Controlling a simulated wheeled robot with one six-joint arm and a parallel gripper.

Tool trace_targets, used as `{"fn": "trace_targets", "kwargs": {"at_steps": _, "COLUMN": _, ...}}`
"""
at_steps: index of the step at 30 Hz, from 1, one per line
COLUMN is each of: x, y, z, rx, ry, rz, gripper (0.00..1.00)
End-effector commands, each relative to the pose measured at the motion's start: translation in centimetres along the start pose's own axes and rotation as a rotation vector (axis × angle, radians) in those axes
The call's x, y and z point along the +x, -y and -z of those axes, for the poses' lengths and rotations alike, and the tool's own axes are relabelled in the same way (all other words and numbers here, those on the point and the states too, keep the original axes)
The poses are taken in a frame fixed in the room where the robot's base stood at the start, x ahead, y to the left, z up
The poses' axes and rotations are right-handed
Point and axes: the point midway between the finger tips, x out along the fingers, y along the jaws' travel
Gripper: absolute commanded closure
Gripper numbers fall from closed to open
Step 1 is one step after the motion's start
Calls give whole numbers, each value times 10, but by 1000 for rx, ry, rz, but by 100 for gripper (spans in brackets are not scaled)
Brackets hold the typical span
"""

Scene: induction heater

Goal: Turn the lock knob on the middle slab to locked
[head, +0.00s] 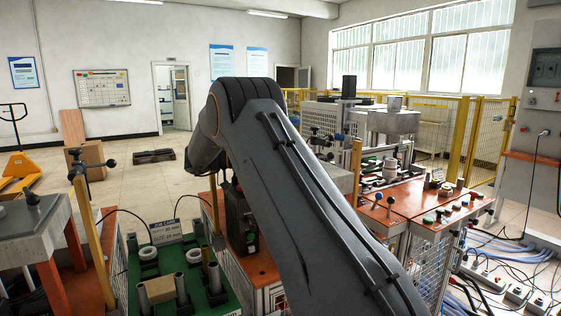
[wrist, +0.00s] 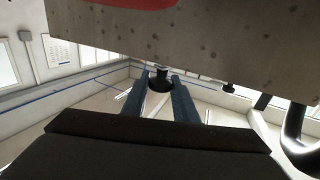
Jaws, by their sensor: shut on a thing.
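In the wrist view a grey, pitted slab (wrist: 200,45) spans the top of the picture, with a red patch on it. A black lock knob (wrist: 160,82) sits at the slab's lower edge. My gripper (wrist: 161,86) has its two dark fingers on either side of the knob and is shut on it. The knob's pointer or markings are not visible, so I cannot tell its setting. In the head view my arm hides the gripper and the knob; a grey slab edge (head: 341,178) shows just right of the arm.
In the head view another grey slab (head: 32,222) with a black knob stands at left. A green board (head: 190,262) with rings and upright tubes lies at lower left. An orange-topped bench (head: 408,205) with several buttons stands at right. Yellow fencing (head: 488,140) is behind.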

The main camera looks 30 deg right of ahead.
Motion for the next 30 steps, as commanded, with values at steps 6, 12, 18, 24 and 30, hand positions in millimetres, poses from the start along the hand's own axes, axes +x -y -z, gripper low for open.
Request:
{"fn": "trace_targets", "kwargs": {"at_steps": 6, "x": 0, "y": 0, "z": 1, "rx": 2, "ry": -1, "rz": -3, "gripper": 96}}
{"fn": "trace_targets", "kwargs": {"at_steps": 12, "x": 0, "y": 0, "z": 1, "rx": 2, "ry": -1, "rz": -3, "gripper": 67}}
{"fn": "trace_targets", "kwargs": {"at_steps": 18, "x": 0, "y": 0, "z": 1, "rx": 2, "ry": -1, "rz": -2, "gripper": 57}}
{"fn": "trace_targets", "kwargs": {"at_steps": 24, "x": -2, "y": 0, "z": 0, "rx": 2, "ry": -1, "rz": -2, "gripper": 57}}
{"fn": "trace_targets", "kwargs": {"at_steps": 30, "x": -21, "y": -4, "z": -1, "rx": 2, "ry": -1, "rz": -7, "gripper": 57}}
